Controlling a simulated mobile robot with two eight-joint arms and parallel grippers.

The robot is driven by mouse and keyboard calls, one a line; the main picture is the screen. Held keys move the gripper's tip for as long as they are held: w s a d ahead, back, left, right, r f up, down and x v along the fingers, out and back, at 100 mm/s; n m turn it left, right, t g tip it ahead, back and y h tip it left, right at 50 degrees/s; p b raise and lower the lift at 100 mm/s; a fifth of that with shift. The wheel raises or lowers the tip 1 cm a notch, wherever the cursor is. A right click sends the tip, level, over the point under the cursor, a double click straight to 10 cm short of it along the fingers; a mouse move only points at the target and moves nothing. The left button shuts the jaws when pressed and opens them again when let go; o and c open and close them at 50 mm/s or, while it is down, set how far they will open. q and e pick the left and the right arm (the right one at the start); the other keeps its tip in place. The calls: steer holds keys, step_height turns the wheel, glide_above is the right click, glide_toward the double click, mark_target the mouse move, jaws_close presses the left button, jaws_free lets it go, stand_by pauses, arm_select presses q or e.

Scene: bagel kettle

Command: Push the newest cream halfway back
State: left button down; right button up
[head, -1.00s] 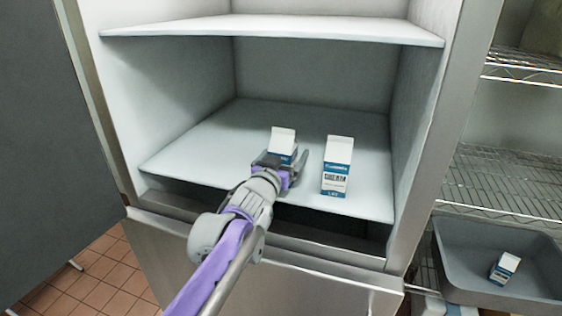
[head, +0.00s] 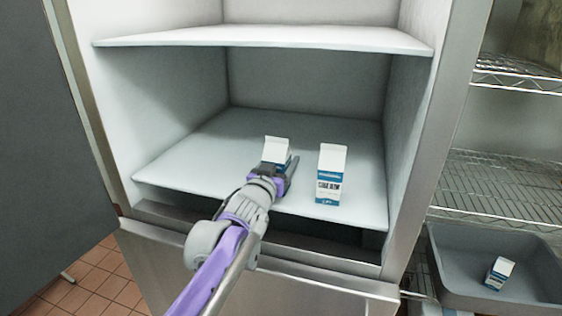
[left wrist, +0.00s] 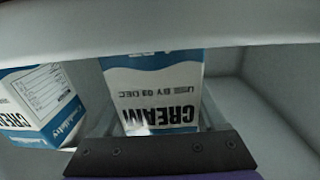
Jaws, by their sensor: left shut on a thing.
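A white and blue cream carton (head: 277,150) stands on the fridge shelf (head: 190,170), left of a second cream carton (head: 329,175), with a gap between them. My left gripper (head: 271,178) is shut on the left carton, from its front, and hides its lower part. In the left wrist view the held carton (left wrist: 153,90) appears upside down, with CREAM and what reads as USE BY 03 DEC. The second carton (left wrist: 38,100) shows there at the left edge, with a printed label. The right gripper is not in view.
A third carton (head: 499,272) lies tilted in a grey bin (head: 450,262) at the lower right. An upper shelf (head: 265,36) hangs above. The fridge shelf is clear behind the cartons and to the left. Wire racks (head: 500,185) stand at right.

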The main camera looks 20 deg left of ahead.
arm_select(q)
jaws_free()
